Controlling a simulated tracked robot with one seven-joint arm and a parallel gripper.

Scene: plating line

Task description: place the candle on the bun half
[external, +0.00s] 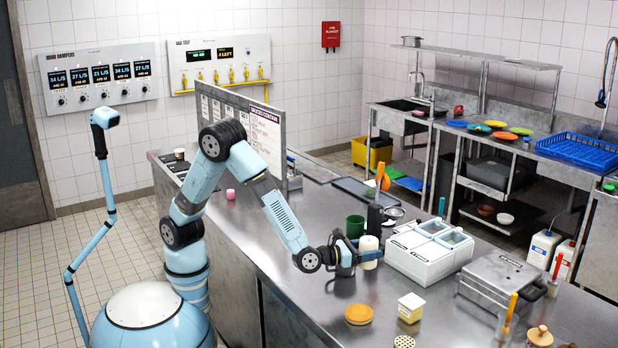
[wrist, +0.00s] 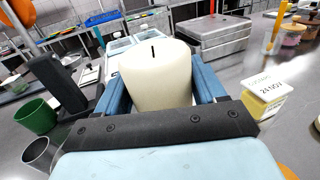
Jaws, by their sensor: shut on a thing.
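The candle (external: 368,243) is a cream-white cylinder with a dark wick. My gripper (external: 370,256) is shut on it and holds it upright. In the wrist view the candle (wrist: 155,78) stands between the two blue fingers, wick up. The bun half (external: 358,314) is a round orange-brown piece lying on the steel counter, nearer the camera than my gripper and apart from it. In the wrist view only an orange edge shows at the lower right corner, perhaps the bun. The candle's lower part is hidden there by my gripper.
A yellow tub with a white lid (external: 411,307) stands just right of the bun half. A white container box (external: 418,262) is right of my gripper; a green cup (external: 355,226) is behind it. A grey metal press (external: 502,279) stands farther right. The counter left of the bun is clear.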

